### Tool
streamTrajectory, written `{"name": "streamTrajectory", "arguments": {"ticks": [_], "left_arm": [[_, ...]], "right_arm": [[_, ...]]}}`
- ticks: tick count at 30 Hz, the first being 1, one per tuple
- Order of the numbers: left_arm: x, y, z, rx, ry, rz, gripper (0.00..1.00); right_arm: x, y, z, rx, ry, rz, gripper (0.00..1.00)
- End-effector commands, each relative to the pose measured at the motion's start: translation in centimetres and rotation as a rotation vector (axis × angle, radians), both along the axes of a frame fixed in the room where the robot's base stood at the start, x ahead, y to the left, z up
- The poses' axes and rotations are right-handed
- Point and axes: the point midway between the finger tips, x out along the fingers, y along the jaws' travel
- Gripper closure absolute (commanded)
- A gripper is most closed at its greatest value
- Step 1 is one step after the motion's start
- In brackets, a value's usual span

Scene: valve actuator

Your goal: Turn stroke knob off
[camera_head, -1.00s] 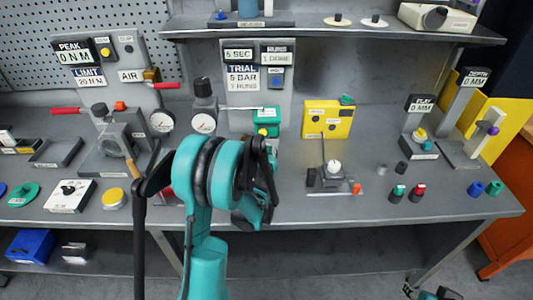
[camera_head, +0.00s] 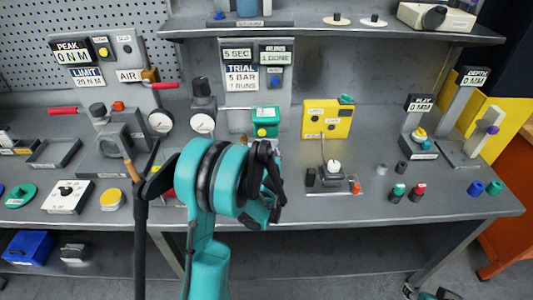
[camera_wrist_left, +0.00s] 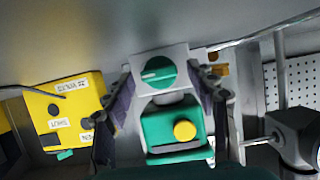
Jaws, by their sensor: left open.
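A round teal knob (camera_wrist_left: 157,72) with a pale pointer line sits on a white plate in the left wrist view; I take it as the stroke knob, but I see no label naming it. Next to it is a teal box (camera_wrist_left: 172,133) with a yellow button, also in the head view (camera_head: 265,121). My left gripper (camera_wrist_left: 166,92) is open, one finger on each side of the knob; I cannot tell if they touch. In the head view the left gripper (camera_head: 264,185) hides the knob. A teal and black part of my right arm shows at the bottom right edge.
A yellow box (camera_head: 327,119) with labels stands right of the teal box. A small fixture with a white knob (camera_head: 333,167) is on the bench to the right. Gauges (camera_head: 202,123) and display panels stand at the back.

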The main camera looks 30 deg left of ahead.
Motion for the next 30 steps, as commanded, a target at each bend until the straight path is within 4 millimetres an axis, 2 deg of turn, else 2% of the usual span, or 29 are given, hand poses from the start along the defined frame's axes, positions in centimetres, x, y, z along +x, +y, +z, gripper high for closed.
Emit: {"name": "streamTrajectory", "arguments": {"ticks": [5, 19, 24, 30], "left_arm": [[-0.7, -0.5, 0.4, 0.0, 0.0, -0.001, 0.43], [-8.0, -5.0, 3.9, 0.0, 0.0, -0.001, 0.43], [-9.2, -5.7, 4.5, 0.001, 0.0, 0.0, 0.43], [-9.4, -5.9, 4.6, 0.0, 0.0, 0.0, 0.43]], "right_arm": [[0.0, 0.0, 0.0, 0.0, 0.0, 0.0, 0.6], [0.0, 0.0, 0.0, 0.0, 0.0, 0.0, 0.6], [0.0, 0.0, 0.0, 0.0, 0.0, 0.0, 0.6], [0.0, 0.0, 0.0, 0.0, 0.0, 0.0, 0.6]]}}
